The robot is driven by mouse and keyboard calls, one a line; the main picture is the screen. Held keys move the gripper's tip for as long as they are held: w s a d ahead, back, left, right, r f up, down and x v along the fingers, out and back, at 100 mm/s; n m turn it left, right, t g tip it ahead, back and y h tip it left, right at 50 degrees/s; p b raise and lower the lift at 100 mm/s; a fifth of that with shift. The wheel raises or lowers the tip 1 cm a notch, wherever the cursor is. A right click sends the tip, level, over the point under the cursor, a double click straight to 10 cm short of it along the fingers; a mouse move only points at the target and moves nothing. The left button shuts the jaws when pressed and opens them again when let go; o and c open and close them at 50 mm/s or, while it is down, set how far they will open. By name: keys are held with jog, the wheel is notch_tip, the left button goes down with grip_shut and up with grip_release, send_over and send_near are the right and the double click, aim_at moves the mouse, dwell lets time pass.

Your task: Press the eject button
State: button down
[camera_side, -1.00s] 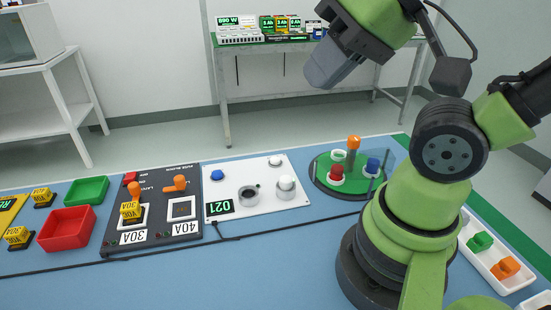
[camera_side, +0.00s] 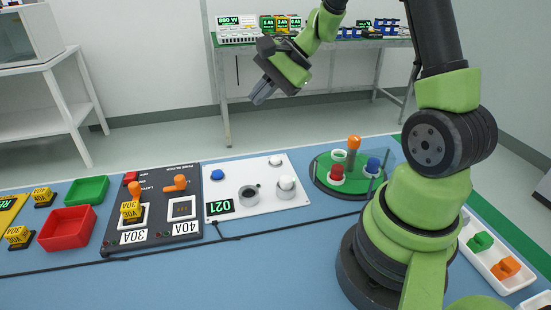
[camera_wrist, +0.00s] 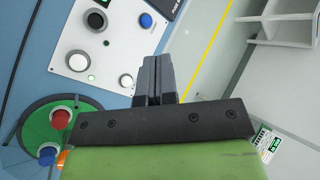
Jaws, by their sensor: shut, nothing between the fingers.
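My gripper (camera_side: 262,93) is shut and empty, high in the air behind the white panel. In the wrist view its fingers (camera_wrist: 154,78) lie together, apart from everything. A small red button (camera_side: 130,178) sits at the back left of the dark fuse block (camera_side: 194,227). The wrist view also shows the blue button (camera_wrist: 146,20). I cannot read an eject label on any button.
The fuse block has orange levers (camera_side: 175,184) and a yellow fuse (camera_side: 131,210). Right of the panel, a green turntable (camera_side: 320,171) holds upright coloured pieces. Red (camera_side: 66,228) and green (camera_side: 88,190) trays lie left. Air around my gripper is clear.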

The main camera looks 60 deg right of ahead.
aim_at(276, 160)
jog(key=d+f+m+t, duration=0.1)
jog(key=d+f+m, duration=0.3)
jog(key=d+f, duration=0.3)
jog(key=shift+w+f+m+h, duration=0.35)
jog(key=shift+m+h, duration=0.05)
jog(key=shift+f, duration=4.4)
jog(key=shift+f, duration=0.15)
jog(key=shift+f, duration=0.25)
jog(key=shift+f, duration=0.45)
jog(key=shift+r, duration=0.9)
